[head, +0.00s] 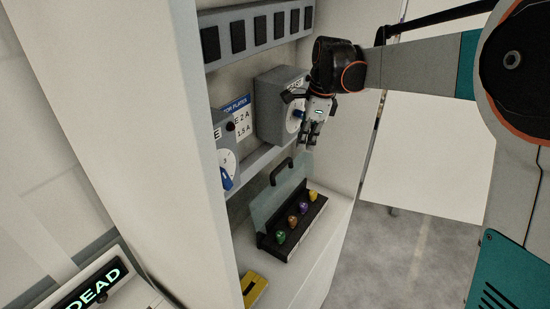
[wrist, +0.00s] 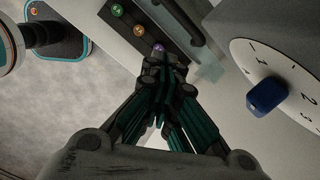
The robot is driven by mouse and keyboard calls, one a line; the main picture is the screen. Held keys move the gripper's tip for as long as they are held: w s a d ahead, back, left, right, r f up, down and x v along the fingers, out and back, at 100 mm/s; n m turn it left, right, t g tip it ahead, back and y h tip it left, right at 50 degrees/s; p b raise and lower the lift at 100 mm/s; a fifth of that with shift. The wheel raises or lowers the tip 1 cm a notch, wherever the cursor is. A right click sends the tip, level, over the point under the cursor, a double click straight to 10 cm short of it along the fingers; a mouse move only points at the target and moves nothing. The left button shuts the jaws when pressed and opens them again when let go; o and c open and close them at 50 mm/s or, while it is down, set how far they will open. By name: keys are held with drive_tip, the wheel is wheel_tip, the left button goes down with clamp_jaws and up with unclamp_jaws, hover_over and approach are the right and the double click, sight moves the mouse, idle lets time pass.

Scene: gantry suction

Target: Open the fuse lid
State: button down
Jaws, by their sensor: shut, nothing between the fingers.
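The fuse lid (head: 272,196) is a clear panel with a black handle (head: 281,170) on its top edge. It stands raised and tilted at the back of the black fuse box (head: 296,229), whose coloured fuses show uncovered in front of it. In the wrist view part of the fuse box (wrist: 138,34) shows at the top, with a pale clear strip beside it that looks like the lid (wrist: 208,64). My gripper (head: 311,143) is shut and empty. It is above the fuse box and apart from the lid, beside the dial box. It also shows in the wrist view (wrist: 163,58).
A grey dial box (head: 268,108) with a blue knob is close to my gripper; its dial (wrist: 285,75) shows in the wrist view. A second blue-knobbed dial (head: 226,170) is at left. A yellow object (head: 254,288) lies on the ledge. Cabinet walls bound the space.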

drive_tip(key=w+a+f+n+t+y+p, duration=0.1)
drive_tip(key=a+f+n, duration=0.3)
drive_tip(key=n, duration=1.1)
drive_tip(key=w+a+f+n+t+y+p, duration=0.1)
drive_tip(key=a+f+n+t+y+p, duration=0.1)
drive_tip(key=n, duration=1.2)
drive_tip(key=a+f+t+y, duration=0.1)
drive_tip(key=a+f+y, duration=0.1)
drive_tip(key=a+f, duration=0.1)
drive_tip(key=shift+w+a+n, duration=0.2)
drive_tip(key=shift+a+n, duration=0.2)
drive_tip(key=shift+a, duration=0.15)
